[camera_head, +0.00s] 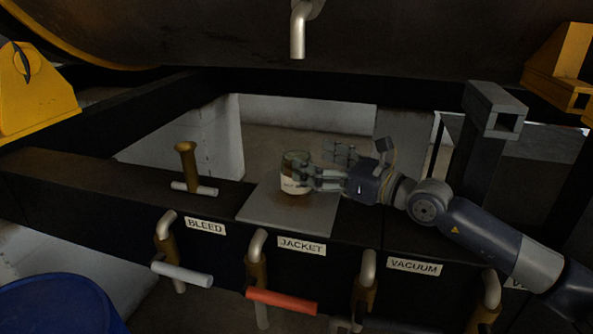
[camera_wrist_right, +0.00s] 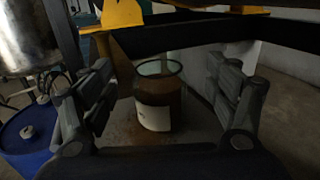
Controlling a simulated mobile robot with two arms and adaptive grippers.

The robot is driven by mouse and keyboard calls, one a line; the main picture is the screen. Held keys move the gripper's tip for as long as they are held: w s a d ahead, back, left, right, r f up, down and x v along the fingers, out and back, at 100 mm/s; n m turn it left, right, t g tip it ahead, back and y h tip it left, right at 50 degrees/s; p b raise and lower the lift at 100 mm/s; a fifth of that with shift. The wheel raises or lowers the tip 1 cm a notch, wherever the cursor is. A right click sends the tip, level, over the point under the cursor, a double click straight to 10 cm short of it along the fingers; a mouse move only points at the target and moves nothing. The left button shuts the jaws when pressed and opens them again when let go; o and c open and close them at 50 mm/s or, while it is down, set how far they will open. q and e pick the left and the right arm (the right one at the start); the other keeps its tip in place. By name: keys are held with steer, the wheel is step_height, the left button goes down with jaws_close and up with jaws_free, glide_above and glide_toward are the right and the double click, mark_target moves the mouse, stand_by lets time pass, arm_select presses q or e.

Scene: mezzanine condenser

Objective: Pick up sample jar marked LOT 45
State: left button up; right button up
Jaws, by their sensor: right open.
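The sample jar (camera_head: 294,184) stands upright on a grey plate (camera_head: 270,212) on the dark beam. It is a glass jar with brown contents and a white label whose print is too small to read. My right gripper (camera_head: 318,168) comes in from the right at jar height. Its near finger overlaps the jar's right side in the head view. In the right wrist view the jar (camera_wrist_right: 157,95) stands between the two spread fingers of the right gripper (camera_wrist_right: 165,105), with a gap on each side. My left gripper is not in view.
Brass valves with a white handle (camera_head: 182,274) and a red handle (camera_head: 282,301) hang on the beam's front, below labels BLEED, JACKET and VACUUM. A brass fitting (camera_head: 188,165) rises left of the plate. A metal spout (camera_head: 298,32) hangs above. A square-tube post (camera_head: 486,130) stands behind my right arm.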

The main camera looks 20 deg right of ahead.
mark_target(306, 157)
steer(key=shift+w+a+r+p, duration=0.35)
steer(key=shift+w+a+p, duration=0.3)
steer(key=shift+p, duration=0.35)
steer(key=p+x, duration=0.1)
steer(key=x, duration=0.2)
steer(key=shift+f+p, duration=0.15)
steer(key=shift+p, duration=0.15)
steer(key=shift+w+a+f, duration=0.15)
steer(key=shift+w+a, duration=0.05)
steer(key=shift+w, duration=0.05)
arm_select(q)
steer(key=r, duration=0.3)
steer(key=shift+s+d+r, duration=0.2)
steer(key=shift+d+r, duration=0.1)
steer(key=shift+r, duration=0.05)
arm_select(e)
steer(key=shift+d, duration=0.1)
steer(key=shift+c, duration=0.6)
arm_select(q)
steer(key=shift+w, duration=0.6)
arm_select(e)
steer(key=c, duration=1.6)
